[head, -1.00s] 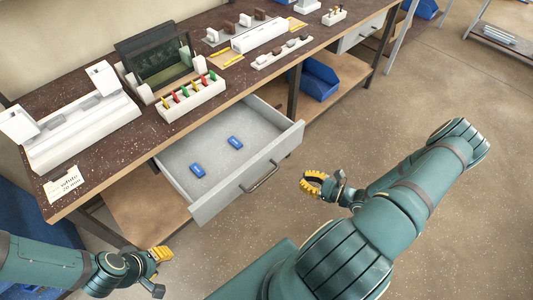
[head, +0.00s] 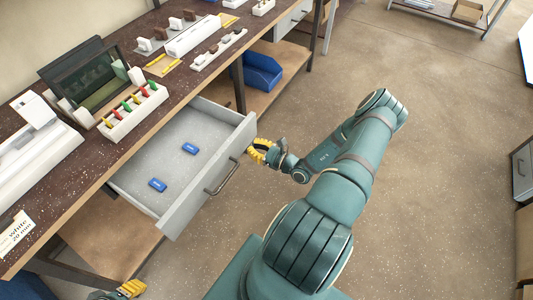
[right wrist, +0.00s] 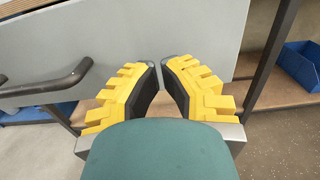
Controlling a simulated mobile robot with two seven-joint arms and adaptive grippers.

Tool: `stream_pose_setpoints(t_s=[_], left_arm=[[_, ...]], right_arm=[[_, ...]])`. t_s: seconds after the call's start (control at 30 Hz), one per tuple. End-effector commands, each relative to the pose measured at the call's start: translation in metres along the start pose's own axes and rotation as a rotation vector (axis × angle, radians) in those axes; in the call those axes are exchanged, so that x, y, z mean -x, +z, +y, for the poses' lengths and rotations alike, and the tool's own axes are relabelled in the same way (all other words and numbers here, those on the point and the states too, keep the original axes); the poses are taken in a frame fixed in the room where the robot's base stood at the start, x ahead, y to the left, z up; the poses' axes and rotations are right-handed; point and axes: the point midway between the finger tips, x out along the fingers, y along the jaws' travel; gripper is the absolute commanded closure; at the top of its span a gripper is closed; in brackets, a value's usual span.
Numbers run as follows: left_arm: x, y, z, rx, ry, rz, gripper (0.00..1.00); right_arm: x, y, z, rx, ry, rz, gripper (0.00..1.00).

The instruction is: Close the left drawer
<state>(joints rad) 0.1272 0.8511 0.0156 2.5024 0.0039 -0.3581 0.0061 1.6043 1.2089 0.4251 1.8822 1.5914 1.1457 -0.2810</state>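The left drawer (head: 212,176), light grey, stands open below the workbench, with two blue pieces (head: 189,148) lying in it. Its dark bar handle (head: 222,178) is on the front panel and also shows at the left of the right wrist view (right wrist: 45,82). My right gripper (head: 258,152) is just outside the front panel, near its right end, to the right of the handle. Its yellow fingers (right wrist: 161,66) are empty, with tips nearly together; contact with the panel cannot be told. My left gripper (head: 131,289) shows only partly at the bottom edge.
The bench top (head: 118,160) carries a white rack with coloured pieces (head: 133,112) and other fixtures. A second grey drawer (head: 290,20) sits shut farther right. A blue bin (head: 262,72) stands on the lower shelf.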

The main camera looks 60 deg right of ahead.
Motion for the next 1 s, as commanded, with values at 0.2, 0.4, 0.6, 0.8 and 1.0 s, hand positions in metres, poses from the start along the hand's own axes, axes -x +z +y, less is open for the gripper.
stream_pose_setpoints(t_s=[0.2,0.4,0.6,0.8,1.0], left_arm=[[-0.003,0.001,-0.001,-0.001,0.0,-0.003,0.59],[-0.003,0.001,-0.001,-0.001,0.0,-0.003,0.59],[-0.003,0.001,-0.001,-0.001,0.0,-0.003,0.59],[-0.002,0.001,-0.001,-0.001,0.0,-0.003,0.59],[0.001,0.0,0.0,0.0,0.0,0.0,0.59]], right_arm=[[-0.023,-0.001,0.0,0.0,0.001,-0.001,1.0],[-0.027,0.0,0.0,0.0,0.001,0.0,1.0],[-0.027,0.0,0.0,0.0,0.001,0.0,1.0],[-0.031,0.0,0.001,0.0,0.002,-0.001,1.0],[-0.048,0.001,0.001,0.001,0.004,-0.001,1.0]])
